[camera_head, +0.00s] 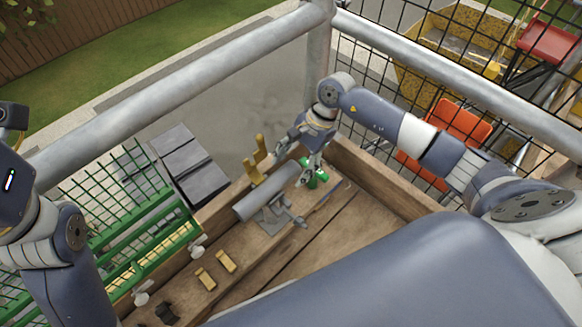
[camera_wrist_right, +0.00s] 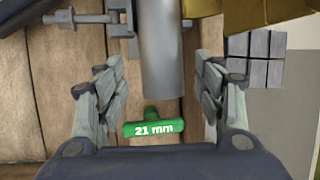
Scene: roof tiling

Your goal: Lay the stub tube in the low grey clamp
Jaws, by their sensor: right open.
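A smooth grey tube (camera_head: 267,192), which looks like the stub tube, lies slanted along the wooden bench; it shows large in the right wrist view (camera_wrist_right: 163,55). The low grey clamp (camera_head: 270,220), with a screw handle, is close against its side; its screw shows at upper left in the wrist view (camera_wrist_right: 80,18). I cannot tell whether the tube rests inside the clamp. My right gripper (camera_head: 308,168) is open at the tube's far end, its fingers apart on either side (camera_wrist_right: 160,92). It holds nothing. My left gripper is out of view.
A green piece marked "21 mm" (camera_wrist_right: 153,128) lies just beyond the tube's end. A yellow bracket (camera_head: 257,163) stands behind the tube. Wooden side boards and grey rails (camera_head: 200,75) surround the area.

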